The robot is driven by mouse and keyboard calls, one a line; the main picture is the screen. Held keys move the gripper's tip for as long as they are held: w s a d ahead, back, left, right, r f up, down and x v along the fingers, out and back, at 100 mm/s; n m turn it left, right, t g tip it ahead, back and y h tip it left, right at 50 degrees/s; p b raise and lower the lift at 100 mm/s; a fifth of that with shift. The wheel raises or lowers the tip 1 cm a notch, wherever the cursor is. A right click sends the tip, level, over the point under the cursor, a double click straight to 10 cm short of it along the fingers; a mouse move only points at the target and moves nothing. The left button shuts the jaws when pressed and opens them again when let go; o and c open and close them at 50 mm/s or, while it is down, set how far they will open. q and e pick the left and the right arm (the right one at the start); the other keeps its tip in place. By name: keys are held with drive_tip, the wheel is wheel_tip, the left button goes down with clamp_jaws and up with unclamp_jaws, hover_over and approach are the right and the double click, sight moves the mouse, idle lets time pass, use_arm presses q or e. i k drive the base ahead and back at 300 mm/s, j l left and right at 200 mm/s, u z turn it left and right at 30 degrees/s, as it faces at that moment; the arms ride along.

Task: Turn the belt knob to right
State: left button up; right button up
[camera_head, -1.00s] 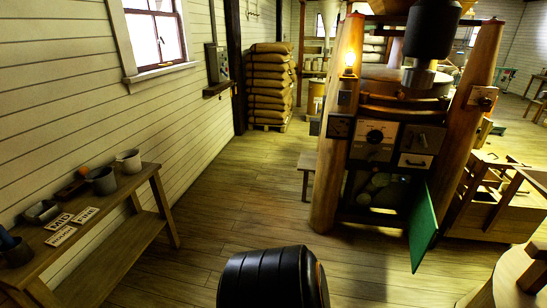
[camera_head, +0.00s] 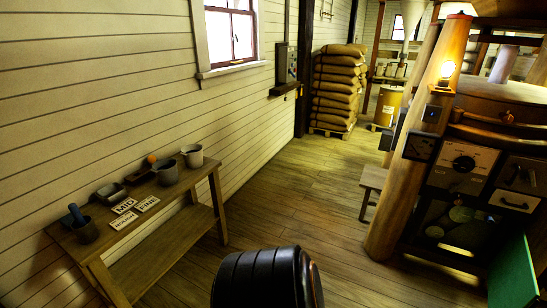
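The mill frame stands at the right with a panel (camera_head: 462,166) that carries a round dark knob (camera_head: 463,163) on a pale plate. No label can be read, so I cannot tell if this is the belt knob. Its pointing direction is too small to make out. A grey control box (camera_head: 286,62) hangs on the left wall beyond the window; its details are also too small to tell. A black rounded part of my own arm fills the bottom middle. Neither of my grippers shows.
A wooden bench (camera_head: 140,212) with cups and label cards stands along the left wall. Stacked sacks (camera_head: 338,92) are at the back. A small stool (camera_head: 372,185) stands beside the mill post. A green door (camera_head: 514,275) hangs open at lower right. The middle floor is clear.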

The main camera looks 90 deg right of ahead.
sight(489, 220)
drive_tip(key=k+l+z, duration=0.1)
drive_tip(key=l+z, duration=0.65)
drive_tip(key=l, duration=0.2)
drive_tip(key=l+z, duration=0.4)
drive_tip(key=i+l+z, duration=0.15)
drive_tip(key=l+z, duration=0.2)
drive_tip(key=l, duration=0.25)
drive_tip(key=l+z, duration=0.85)
drive_tip(key=l, duration=0.3)
drive_tip(key=i+l+z, duration=0.15)
drive_tip(key=l+z, duration=0.45)
drive_tip(key=z, duration=0.25)
drive_tip(key=i+l+z, duration=0.1)
drive_tip(key=z, duration=0.3)
drive_tip(key=i+l+z, duration=0.1)
drive_tip(key=z, duration=0.3)
drive_tip(key=l+z, duration=0.1)
drive_tip(key=z, duration=0.25)
drive_tip(key=i+j, duration=0.05)
